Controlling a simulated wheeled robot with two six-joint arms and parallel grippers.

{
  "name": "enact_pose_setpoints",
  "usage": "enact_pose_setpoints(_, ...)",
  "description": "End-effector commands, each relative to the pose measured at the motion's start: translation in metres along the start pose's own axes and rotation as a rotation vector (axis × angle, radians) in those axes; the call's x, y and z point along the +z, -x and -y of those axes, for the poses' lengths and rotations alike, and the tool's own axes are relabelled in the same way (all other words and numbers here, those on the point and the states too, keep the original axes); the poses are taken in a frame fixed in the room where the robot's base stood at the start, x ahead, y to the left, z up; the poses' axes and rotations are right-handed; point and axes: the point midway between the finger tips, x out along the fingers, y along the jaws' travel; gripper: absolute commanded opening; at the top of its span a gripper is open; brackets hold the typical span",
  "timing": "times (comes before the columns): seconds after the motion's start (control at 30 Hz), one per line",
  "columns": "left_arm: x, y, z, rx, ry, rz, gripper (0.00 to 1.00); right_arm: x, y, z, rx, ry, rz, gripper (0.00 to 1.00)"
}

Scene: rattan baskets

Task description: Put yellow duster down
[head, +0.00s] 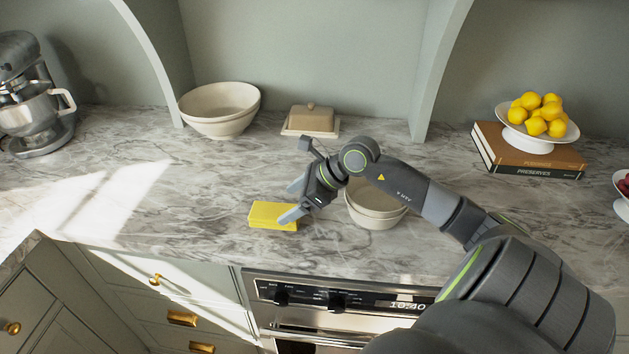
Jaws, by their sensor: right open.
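The yellow duster (270,214), a flat folded block, lies on the marble counter (180,215) near its front edge. My right gripper (290,200) is open at the right end of the duster. One finger overlaps the duster's right end in the picture, and the other finger is farther back, above the counter. I cannot tell whether the near finger touches the duster. My left gripper is not in view.
Stacked bowls (375,208) stand just right of my right gripper, partly behind my arm. Larger bowls (219,108) and a butter dish (311,120) stand at the back. A mixer (33,100) is far left; a lemon stand (538,138) rests on books (525,165). The left counter is clear.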

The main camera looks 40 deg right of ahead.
Motion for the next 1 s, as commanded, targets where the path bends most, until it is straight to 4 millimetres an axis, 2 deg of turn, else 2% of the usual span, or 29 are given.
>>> enact_pose_setpoints(0.3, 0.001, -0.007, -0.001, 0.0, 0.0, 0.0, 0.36, -0.002, 0.037, 0.001, -0.002, 0.003, -0.005, 0.8)
enact_pose_setpoints(0.6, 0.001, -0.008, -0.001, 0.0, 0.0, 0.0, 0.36, -0.001, 0.064, 0.0, 0.0, 0.001, -0.004, 0.8)
enact_pose_setpoints(1.0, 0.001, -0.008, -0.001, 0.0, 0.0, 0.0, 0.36, 0.0, 0.075, 0.0, 0.001, -0.001, 0.0, 0.8)
